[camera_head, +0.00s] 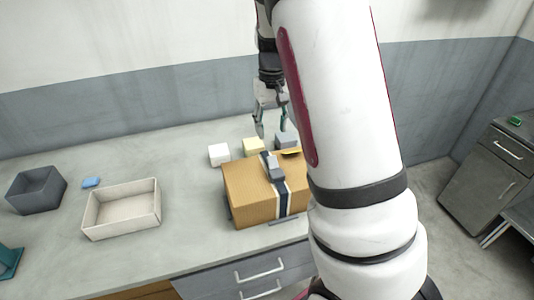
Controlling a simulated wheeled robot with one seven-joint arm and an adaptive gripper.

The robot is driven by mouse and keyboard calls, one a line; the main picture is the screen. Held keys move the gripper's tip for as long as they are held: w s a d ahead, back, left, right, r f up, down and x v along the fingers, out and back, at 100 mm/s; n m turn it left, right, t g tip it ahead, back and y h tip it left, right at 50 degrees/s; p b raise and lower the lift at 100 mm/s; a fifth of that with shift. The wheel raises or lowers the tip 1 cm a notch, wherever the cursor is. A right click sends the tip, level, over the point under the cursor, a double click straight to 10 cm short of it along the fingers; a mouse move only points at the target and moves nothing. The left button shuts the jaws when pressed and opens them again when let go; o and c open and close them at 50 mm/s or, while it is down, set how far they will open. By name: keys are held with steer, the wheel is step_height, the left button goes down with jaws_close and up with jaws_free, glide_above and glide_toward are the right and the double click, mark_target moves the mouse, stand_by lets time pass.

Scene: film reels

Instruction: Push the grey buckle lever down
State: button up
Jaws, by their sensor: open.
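The grey buckle lever (274,166) sits on top of a brown cardboard box (251,198), on a dark strap (282,200) with pale edges that runs down the box's front face. The lever appears tilted up from the box top, though it is too small to judge its angle exactly. My gripper (271,132) is open and points down, behind and above the lever, apart from it. My white arm hides the right side of the box.
Behind the box stand a white block (219,154), a yellow block (254,147) and a grey-blue block (286,140). A beige tray (122,226), a dark grey bin (36,190) and a blue item (91,182) are at left. The counter between tray and box is clear.

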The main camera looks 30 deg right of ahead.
mark_target(271, 157)
step_height(271, 157, down, 11)
steer(key=shift+r+p, duration=0.15)
steer(key=shift+p, duration=0.6)
steer(key=shift+c, duration=0.3)
jaws_close()
